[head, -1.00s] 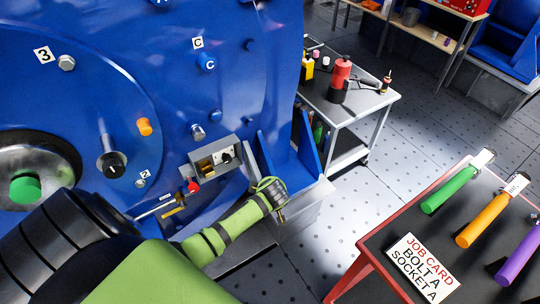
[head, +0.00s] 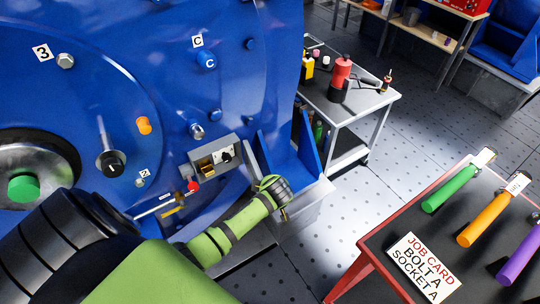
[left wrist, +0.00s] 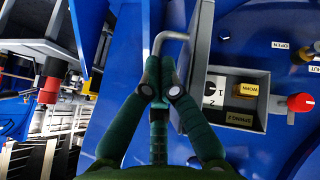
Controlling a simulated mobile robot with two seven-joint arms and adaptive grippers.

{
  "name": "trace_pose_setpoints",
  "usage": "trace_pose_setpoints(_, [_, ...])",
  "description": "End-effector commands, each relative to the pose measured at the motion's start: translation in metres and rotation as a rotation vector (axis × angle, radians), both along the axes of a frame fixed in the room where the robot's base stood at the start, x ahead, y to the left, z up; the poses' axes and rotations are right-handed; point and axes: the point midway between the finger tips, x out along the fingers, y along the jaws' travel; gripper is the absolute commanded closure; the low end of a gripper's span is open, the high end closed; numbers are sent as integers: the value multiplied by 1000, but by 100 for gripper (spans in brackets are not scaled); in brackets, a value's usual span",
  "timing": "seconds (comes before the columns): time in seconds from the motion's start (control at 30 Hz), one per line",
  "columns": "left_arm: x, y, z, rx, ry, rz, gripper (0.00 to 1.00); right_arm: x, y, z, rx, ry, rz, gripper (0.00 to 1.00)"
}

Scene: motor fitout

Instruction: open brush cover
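The brush box is a grey box (head: 232,142) on the blue motor. Its front is uncovered, with a brass block and a black dial inside. In the left wrist view the box (left wrist: 262,122) shows labels reading WORN and SPRING. A grey panel, apparently the brush cover (left wrist: 200,45), stands edge-on along the box's near side, swung out. A bent metal handle (left wrist: 172,36) lies beside it. My left gripper (left wrist: 161,85) has its fingers closed around the handle's straight part. In the head view the left gripper (head: 279,190) is right of the box, fingertips hard to make out. My right gripper is not seen.
A red knob (head: 193,186) on a rod is below the box. Blue brackets (head: 310,150) stand close beyond the left gripper. A grey cart (head: 372,105) with tools is behind. A red-edged table (head: 375,245) holds a job card (head: 422,268) and coloured-handled tools.

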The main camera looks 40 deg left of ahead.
Motion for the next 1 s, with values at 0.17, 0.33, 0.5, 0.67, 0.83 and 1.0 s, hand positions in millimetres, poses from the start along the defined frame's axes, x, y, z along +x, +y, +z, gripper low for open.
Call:
trace_pose_setpoints(0.17, [5, -2, -1, -1, -2, 24, 100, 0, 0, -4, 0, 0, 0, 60])
trace_pose_setpoints(0.33, [14, -6, -2, -4, -3, 71, 100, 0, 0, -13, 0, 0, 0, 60])
trace_pose_setpoints(0.5, [32, -12, -6, -6, -3, 161, 100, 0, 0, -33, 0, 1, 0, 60])
trace_pose_setpoints(0.67, [55, -16, -7, -6, -4, 277, 100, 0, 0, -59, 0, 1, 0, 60])
trace_pose_setpoints(0.83, [75, -15, -5, -2, -3, 312, 100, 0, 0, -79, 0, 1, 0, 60])
trace_pose_setpoints(1.0, [90, -15, -4, -1, -1, 310, 100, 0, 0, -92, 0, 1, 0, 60])
